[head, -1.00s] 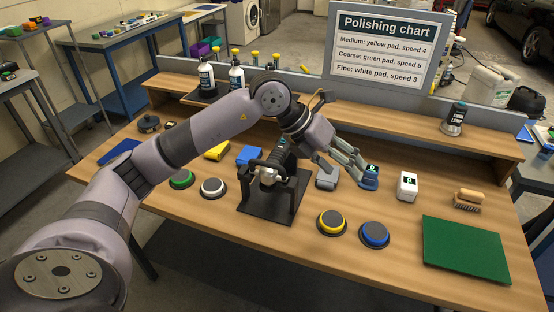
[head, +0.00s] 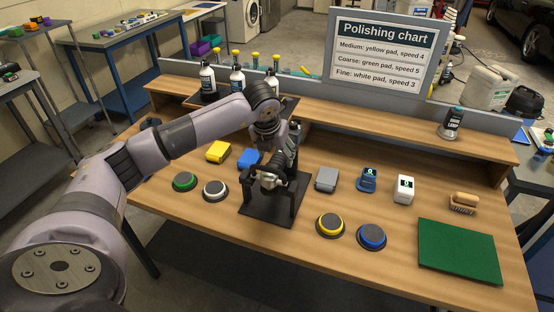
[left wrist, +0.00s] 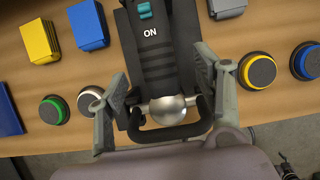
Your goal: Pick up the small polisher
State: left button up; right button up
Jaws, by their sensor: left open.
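The small polisher (left wrist: 160,45) is black, with a teal switch, the word ON, a silver rounded head and a black loop handle. In the head view the polisher (head: 269,182) rests in a black stand (head: 258,208) at the middle of the bench, partly hidden by my left arm. My left gripper (left wrist: 164,82) is open, with one finger on each side of the polisher in the left wrist view. I cannot tell whether the fingers touch it. My right gripper is out of view.
Green (head: 185,181), white (head: 215,189), yellow (head: 330,224) and blue (head: 371,236) round pads lie around the stand. Yellow (head: 218,151), blue and grey (head: 327,179) blocks sit behind. A green mat (head: 458,252) lies at right. Bottles stand on the rear shelf.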

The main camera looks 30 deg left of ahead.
aim_at(276, 159)
pick_arm(q)
jog(key=shift+w+f, duration=0.25)
jog(key=shift+f, duration=0.25)
jog(key=shift+a+f+p, duration=0.1)
jog(key=shift+f+p, duration=0.2)
jog(key=shift+p, duration=0.15)
jog(key=p+x, duration=0.2)
jog(key=x, duration=0.1)
jog(key=shift+a+f, duration=0.1)
jog(key=shift+f, duration=0.2)
jog(key=shift+w+f, duration=0.25)
jog(key=shift+f, duration=0.25)
jog(key=shift+c, duration=0.5)
grip_shut()
jog(key=shift+a+r, duration=0.1)
jog(key=shift+r, duration=0.1)
